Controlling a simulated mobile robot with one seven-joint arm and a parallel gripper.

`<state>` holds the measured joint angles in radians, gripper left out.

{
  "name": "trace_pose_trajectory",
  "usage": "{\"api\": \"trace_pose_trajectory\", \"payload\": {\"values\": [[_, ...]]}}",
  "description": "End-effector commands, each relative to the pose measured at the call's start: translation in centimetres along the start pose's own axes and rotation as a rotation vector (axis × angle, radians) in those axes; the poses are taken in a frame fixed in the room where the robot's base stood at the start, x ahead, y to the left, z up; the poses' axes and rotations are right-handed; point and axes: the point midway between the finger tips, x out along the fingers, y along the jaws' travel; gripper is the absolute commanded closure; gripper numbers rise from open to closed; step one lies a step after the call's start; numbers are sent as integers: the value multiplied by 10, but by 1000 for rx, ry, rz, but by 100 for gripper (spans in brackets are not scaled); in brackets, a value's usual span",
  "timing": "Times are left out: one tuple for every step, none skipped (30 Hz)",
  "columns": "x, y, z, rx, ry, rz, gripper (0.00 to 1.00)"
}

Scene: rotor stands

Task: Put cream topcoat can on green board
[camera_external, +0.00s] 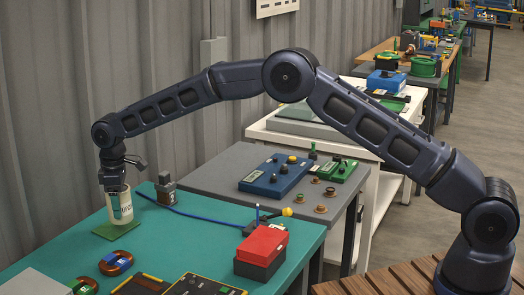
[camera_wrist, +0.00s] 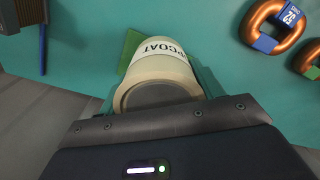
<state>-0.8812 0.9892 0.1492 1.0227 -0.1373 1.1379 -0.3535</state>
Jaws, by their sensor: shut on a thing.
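The cream topcoat can (camera_external: 120,207) is upright, with a white label; in the wrist view the can (camera_wrist: 158,72) shows the letters "PCOAT". My gripper (camera_external: 113,186) is shut on the can's upper part from above. The green board (camera_external: 103,233) is a small flat square on the teal table (camera_external: 200,232). The can's base is over the board, on it or just above it; I cannot tell whether they touch. In the wrist view, the can hides most of the board (camera_wrist: 131,44).
Copper rings (camera_external: 116,263) lie in front of the board. A grey device (camera_external: 165,188) with a blue cable stands behind it to the right. A red box (camera_external: 262,250) and a black-yellow panel (camera_external: 200,287) are farther right. The teal surface around the board is partly clear.

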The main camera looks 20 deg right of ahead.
Motion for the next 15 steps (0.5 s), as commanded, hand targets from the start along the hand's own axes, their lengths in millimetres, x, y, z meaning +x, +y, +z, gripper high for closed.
{"api": "trace_pose_trajectory", "payload": {"values": [[8, 0, 0, 0, -1, -1, 69], [12, 0, 0, 0, -1, -1, 69], [18, 0, 0, 0, -2, -1, 69], [22, 0, 0, 0, -2, -1, 69], [26, 0, 0, 0, -2, -1, 69], [29, 0, 0, 0, -1, 0, 69], [30, 0, 0, 0, 0, 0, 69], [31, 0, 0, 0, 1, 1, 69], [31, 0, 0, 0, 1, 1, 69], [31, 0, 0, 0, 1, 1, 69], [31, 0, 0, 0, 1, 1, 69], [31, 0, 0, 0, 1, 1, 69], [31, 0, 0, 0, 1, 1, 69], [31, 0, 0, 0, 1, 1, 69], [31, 0, 0, 0, 1, 1, 69]]}}
